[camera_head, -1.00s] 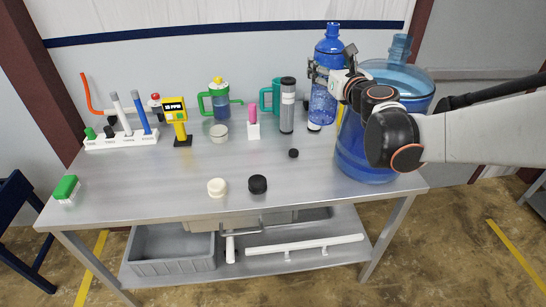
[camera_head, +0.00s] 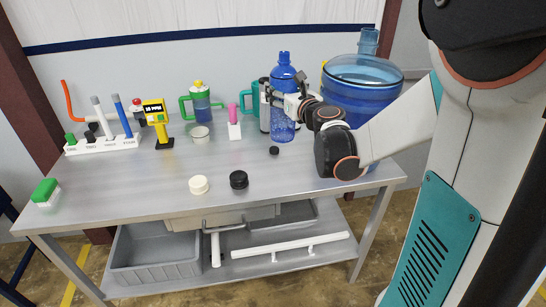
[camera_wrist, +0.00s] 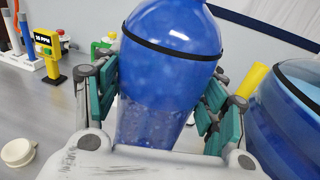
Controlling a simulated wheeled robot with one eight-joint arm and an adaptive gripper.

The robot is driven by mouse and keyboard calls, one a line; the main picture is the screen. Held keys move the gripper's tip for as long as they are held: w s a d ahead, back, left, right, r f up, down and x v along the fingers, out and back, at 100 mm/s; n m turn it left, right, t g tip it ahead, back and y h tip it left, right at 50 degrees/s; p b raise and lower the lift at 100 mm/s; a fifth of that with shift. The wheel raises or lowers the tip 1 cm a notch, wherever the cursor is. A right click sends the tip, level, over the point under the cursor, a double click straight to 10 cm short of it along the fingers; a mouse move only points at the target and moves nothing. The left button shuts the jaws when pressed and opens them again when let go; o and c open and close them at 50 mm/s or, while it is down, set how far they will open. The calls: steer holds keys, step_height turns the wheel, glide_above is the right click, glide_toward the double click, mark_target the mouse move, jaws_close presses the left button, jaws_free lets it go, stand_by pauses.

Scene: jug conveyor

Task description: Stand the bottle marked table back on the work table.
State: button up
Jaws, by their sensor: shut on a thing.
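A blue bottle (camera_head: 283,122) with a dark band stands upright at the back of the work table (camera_head: 130,190), near its right side. In the wrist view, the teal finger pads flank the blue bottle (camera_wrist: 165,75), which looks slightly tilted there. Its base shows at tabletop level in the head view, but I cannot tell whether it touches. No marking on it is readable.
A large blue jug (camera_head: 350,100) stands right of the bottle, behind my arm. A small black cap (camera_head: 274,150) lies in front. The table's front middle holds a white lid (camera_head: 198,185) and a black lid (camera_head: 239,180).

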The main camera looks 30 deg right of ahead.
step_height(320, 180, down, 17)
steer(key=b, duration=0.6)
steer(key=shift+f+b, duration=0.2)
steer(key=shift+b, duration=0.15)
steer(key=o, duration=2)
steer(key=shift+r, duration=0.2)
steer(key=s+a+p, duration=0.1)
steer(key=s, duration=1.1)
steer(key=shift+r, duration=0.25)
